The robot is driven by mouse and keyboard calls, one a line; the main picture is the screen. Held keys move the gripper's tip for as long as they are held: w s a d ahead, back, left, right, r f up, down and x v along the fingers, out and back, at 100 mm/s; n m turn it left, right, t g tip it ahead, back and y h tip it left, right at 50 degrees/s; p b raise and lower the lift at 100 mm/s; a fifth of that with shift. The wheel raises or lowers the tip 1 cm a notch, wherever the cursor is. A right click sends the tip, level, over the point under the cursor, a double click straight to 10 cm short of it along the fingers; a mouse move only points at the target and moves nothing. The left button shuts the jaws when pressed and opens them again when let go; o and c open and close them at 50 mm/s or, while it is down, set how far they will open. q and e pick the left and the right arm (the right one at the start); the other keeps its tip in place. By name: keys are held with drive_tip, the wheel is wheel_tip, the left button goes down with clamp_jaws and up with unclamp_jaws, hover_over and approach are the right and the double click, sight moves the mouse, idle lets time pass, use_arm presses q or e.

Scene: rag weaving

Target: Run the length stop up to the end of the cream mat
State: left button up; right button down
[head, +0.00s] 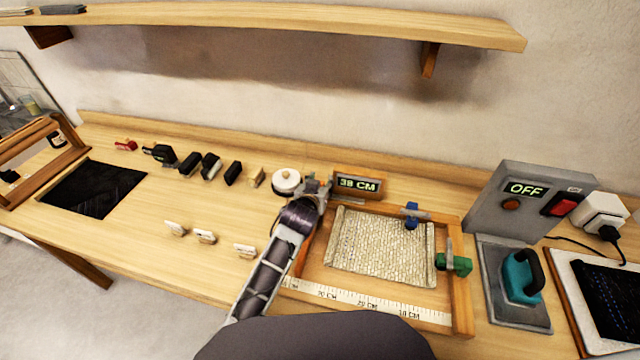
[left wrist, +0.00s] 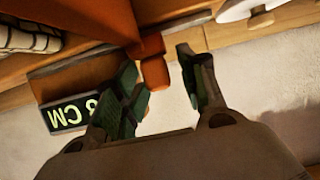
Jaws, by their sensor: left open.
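The cream mat (head: 381,243) lies flat in a wooden frame (head: 460,300); a corner of it shows in the left wrist view (left wrist: 28,38). My left gripper (head: 319,188) is at the frame's back left corner, beside the display (head: 358,184) reading 38 CM. In the left wrist view, an orange-brown knob (left wrist: 154,73) on an orange-brown bar (left wrist: 95,25), which looks like the length stop, lies between the open fingers (left wrist: 160,64). I cannot tell whether either finger touches it. My right gripper is out of view.
A ruler strip (head: 365,304) runs along the frame's front. A blue clamp (head: 411,216) and a green clamp (head: 455,263) sit at the mat's back and right. A white round spool (head: 286,182) stands left of my gripper. A teal iron (head: 521,275) is at right.

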use_arm(q)
drive_tip(key=shift+s+d+r, duration=0.1)
drive_tip(key=shift+s, duration=0.1)
drive_tip(key=v, duration=0.7)
drive_tip(key=shift+s, duration=0.3)
idle(0.4)
